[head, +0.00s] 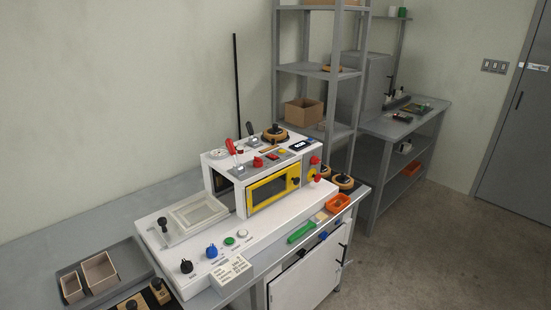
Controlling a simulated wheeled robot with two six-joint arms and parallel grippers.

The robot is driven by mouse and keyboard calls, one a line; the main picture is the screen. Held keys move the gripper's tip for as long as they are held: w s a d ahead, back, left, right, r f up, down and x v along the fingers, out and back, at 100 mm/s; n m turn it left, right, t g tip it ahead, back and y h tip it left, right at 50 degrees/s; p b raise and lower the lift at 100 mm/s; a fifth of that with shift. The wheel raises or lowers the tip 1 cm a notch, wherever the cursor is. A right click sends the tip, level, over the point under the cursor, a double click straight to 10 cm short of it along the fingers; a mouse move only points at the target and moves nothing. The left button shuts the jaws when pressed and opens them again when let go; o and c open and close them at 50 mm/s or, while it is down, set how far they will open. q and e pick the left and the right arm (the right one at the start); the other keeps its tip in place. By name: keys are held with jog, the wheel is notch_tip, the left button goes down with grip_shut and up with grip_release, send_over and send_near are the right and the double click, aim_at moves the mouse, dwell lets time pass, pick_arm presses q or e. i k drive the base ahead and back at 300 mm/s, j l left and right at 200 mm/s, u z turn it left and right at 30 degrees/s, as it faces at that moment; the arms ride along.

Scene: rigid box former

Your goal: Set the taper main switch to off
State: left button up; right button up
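A white box-forming machine (225,170) with a yellow-framed dark window (270,188) stands on the grey bench. A black knob (186,266), a blue knob (211,251), a green button (229,240) and a white button (243,234) sit on its front-left deck. A red emergency-style button on yellow (314,161) is on its right side. A red lever (230,146) and small red and yellow buttons are on top. The labels are too small to read, so I cannot tell which control is the taper main switch or its position. Neither gripper is in view.
A grey tray with cardboard boxes (98,272) lies at the lower left. A small labelled white block (231,271) sits at the front edge. Green and orange (338,202) items line the right edge. A shelf rack (328,72) stands behind. The floor at right is clear.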

aim_at(315, 160)
jog(key=i+l+u, duration=0.15)
jog(key=l, duration=0.2)
jog(key=i+l+u, duration=0.2)
jog(key=l, duration=0.2)
jog(key=i+l+u, duration=0.15)
jog(key=l, duration=0.25)
jog(key=i+l+u, duration=0.2)
jog(key=l, duration=0.2)
jog(key=l+u, duration=0.15)
jog(key=l, duration=0.25)
